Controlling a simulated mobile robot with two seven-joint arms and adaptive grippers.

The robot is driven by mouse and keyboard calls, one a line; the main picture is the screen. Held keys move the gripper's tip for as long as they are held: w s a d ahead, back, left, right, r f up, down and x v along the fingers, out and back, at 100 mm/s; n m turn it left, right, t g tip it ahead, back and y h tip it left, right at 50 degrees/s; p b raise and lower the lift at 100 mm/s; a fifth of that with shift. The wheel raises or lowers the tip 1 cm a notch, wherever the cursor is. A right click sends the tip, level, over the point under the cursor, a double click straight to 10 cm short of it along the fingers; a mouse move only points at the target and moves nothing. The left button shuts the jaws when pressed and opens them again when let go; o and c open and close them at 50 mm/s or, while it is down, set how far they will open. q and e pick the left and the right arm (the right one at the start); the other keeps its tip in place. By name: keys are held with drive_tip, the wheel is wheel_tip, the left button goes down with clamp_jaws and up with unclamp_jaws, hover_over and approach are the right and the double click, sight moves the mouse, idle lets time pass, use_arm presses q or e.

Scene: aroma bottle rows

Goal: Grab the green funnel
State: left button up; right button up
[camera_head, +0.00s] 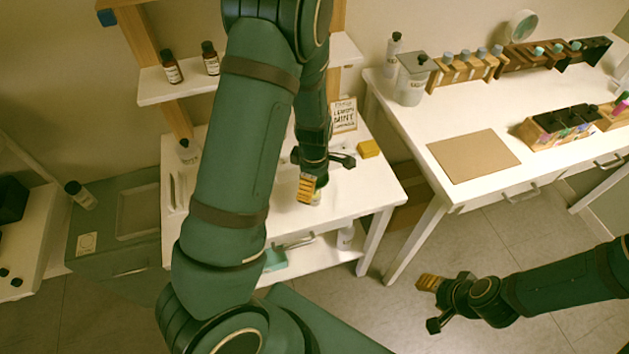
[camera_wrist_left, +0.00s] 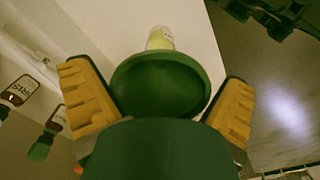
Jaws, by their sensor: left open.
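The green funnel (camera_wrist_left: 160,82) shows in the left wrist view as a round, dark green bowl between the two orange-padded fingers of my left gripper (camera_wrist_left: 163,105). The fingers are open, one on each side of it; I cannot tell whether either touches it. A pale yellowish vessel (camera_wrist_left: 160,38) shows just beyond the funnel's rim. In the head view my left gripper (camera_head: 322,178) is low over the small white table, and I cannot make out the funnel there. My right gripper (camera_head: 430,303) is open and empty over the floor at the lower right.
The small white table (camera_head: 348,208) holds a sign (camera_head: 344,115) and a yellow block (camera_head: 368,149). A shelf (camera_head: 190,85) with brown bottles stands behind. A larger white table (camera_head: 400,125) at right carries a brown board (camera_head: 472,156) and bottle racks. Floor between is clear.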

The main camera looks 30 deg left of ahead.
use_arm(q)
drive_tip(key=c, duration=0.7)
drive_tip(key=shift+c, duration=0.2)
drive_tip(key=shift+r, duration=0.15)
